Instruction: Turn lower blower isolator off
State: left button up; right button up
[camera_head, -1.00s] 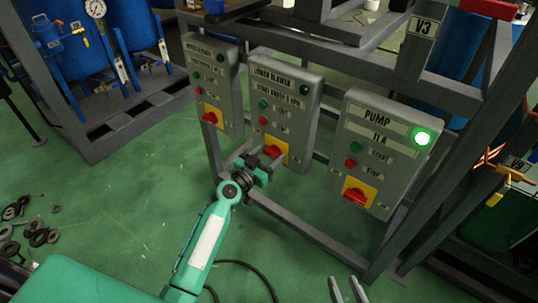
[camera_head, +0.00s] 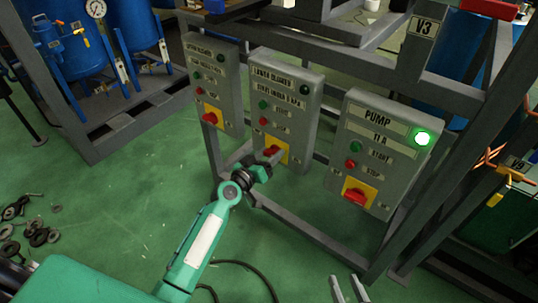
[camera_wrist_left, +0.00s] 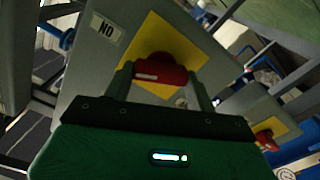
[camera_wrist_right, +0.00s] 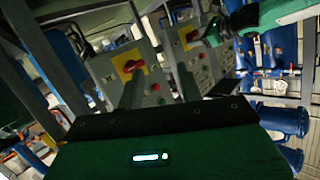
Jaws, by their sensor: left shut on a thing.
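The lower blower box (camera_head: 288,95) is the middle of three grey panels. Its isolator, a red knob (camera_wrist_left: 160,72) on a yellow plate (camera_wrist_left: 151,45), shows close up in the left wrist view. My left gripper (camera_head: 270,155) is shut on the knob, one finger on each side of it. In the head view the fingers partly hide the knob. A label beside the plate appears upside down in the left wrist view. My right gripper (camera_head: 347,288) is low at the bottom edge of the head view, open and empty with its fingers apart.
The pump box (camera_head: 378,150) stands to the right with a lit green lamp (camera_head: 423,139) and its own red isolator (camera_head: 355,196). Another switch box (camera_head: 213,85) stands to the left. Grey frame bars run around the boxes.

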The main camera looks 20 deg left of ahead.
pick_arm(q)
jog(key=shift+n, duration=1)
jog(key=n, duration=0.3)
jog(key=shift+f+n, duration=0.1)
jog(key=shift+n, duration=0.2)
jog(key=n, duration=0.2)
jog(key=shift+a+n+p, duration=0.1)
jog(key=shift+n+p, duration=0.3)
jog(key=shift+n, duration=0.7)
jog(key=shift+f+n+p, duration=0.1)
jog(key=shift+n+p, duration=0.2)
jog(key=shift+n, duration=1.2)
pick_arm(e)
jog(key=shift+s+d+f+g+h, duration=0.1)
jog(key=shift+d+f+g+h, duration=0.2)
jog(key=shift+d+g, duration=0.2)
jog(key=shift+s+d+f+g+h, duration=0.1)
jog(key=shift+d+f+g+h, duration=0.2)
jog(key=shift+d+g, duration=0.2)
pick_arm(q)
jog(key=o, duration=1)
pick_arm(e)
jog(key=shift+r, duration=0.1)
